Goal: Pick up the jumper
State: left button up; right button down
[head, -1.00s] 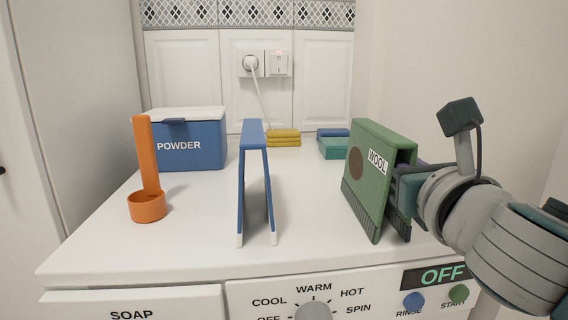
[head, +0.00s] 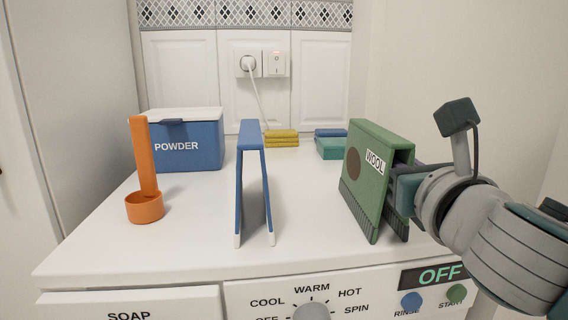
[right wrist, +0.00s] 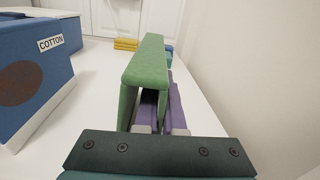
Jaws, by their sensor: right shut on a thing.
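The jumper, a green folded piece with a WOOL label, a brown patch and a ribbed hem (head: 365,190), stands like a tent at the right of the white machine top. It also shows in the right wrist view as a green ridge (right wrist: 150,60). My right gripper (right wrist: 162,112) reaches in from the right and is shut on the jumper's near-right panel, with purple fingers on both sides of it. The jumper's hem appears to rest on the top. My left gripper is in neither current view.
A blue folded piece (head: 248,180) labelled COTTON (right wrist: 35,70) stands left of the jumper. An orange scoop (head: 146,205) and a blue POWDER box (head: 190,145) are farther left. Folded yellow cloths (head: 282,138) and teal cloths (head: 331,148) lie behind. A wall rises at right.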

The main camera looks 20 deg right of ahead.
dwell(0.7)
notch_tip(320, 180, up, 25)
jog(key=p, duration=1.6)
jog(key=shift+p, duration=0.3)
